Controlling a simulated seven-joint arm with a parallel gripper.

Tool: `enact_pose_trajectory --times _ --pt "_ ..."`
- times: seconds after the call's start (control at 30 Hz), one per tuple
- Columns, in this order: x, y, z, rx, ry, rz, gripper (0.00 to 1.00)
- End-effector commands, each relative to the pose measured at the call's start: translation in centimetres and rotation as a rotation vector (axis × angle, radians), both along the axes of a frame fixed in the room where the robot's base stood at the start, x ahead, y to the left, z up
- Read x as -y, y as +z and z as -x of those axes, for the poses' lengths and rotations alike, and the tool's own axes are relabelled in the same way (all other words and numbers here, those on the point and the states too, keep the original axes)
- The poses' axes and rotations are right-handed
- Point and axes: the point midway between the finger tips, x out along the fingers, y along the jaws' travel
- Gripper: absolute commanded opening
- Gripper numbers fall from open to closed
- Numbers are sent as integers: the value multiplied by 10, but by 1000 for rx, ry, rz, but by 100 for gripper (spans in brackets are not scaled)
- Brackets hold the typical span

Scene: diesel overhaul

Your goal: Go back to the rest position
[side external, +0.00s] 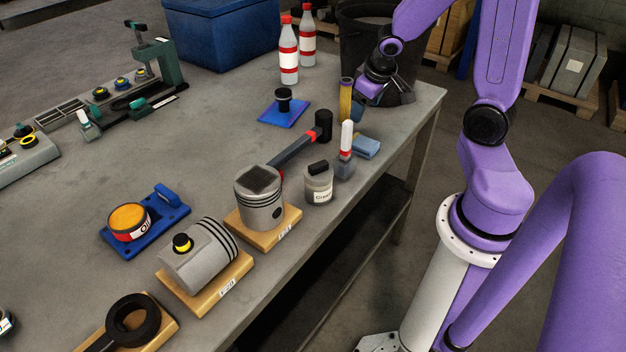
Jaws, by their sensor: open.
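My gripper (364,96) is at the far right end of the grey workbench (215,115), low over the bench top in front of the black bin. It is small in the side external view and its fingertips are partly hidden. It is open. An upright yellow-and-blue object (346,98) stands just left of it; I cannot tell whether they touch. I see no object held between the fingers.
Close by are a hammer (298,146), a white-and-red brush-like tool (345,148), a blue cloth (365,147), a jar (318,184) and red-capped bottles (289,62). The bench middle is clear.

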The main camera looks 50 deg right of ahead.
Motion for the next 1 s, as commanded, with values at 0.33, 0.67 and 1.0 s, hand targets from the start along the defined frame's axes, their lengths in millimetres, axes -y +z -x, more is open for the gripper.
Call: enact_pose_trajectory --times 0.33,0.67,1.0 --pt "-82 31 65 -224 52 46 69" --pt "-190 45 131 -319 773 -12 69" --pt "-222 52 181 -370 1135 -41 69"
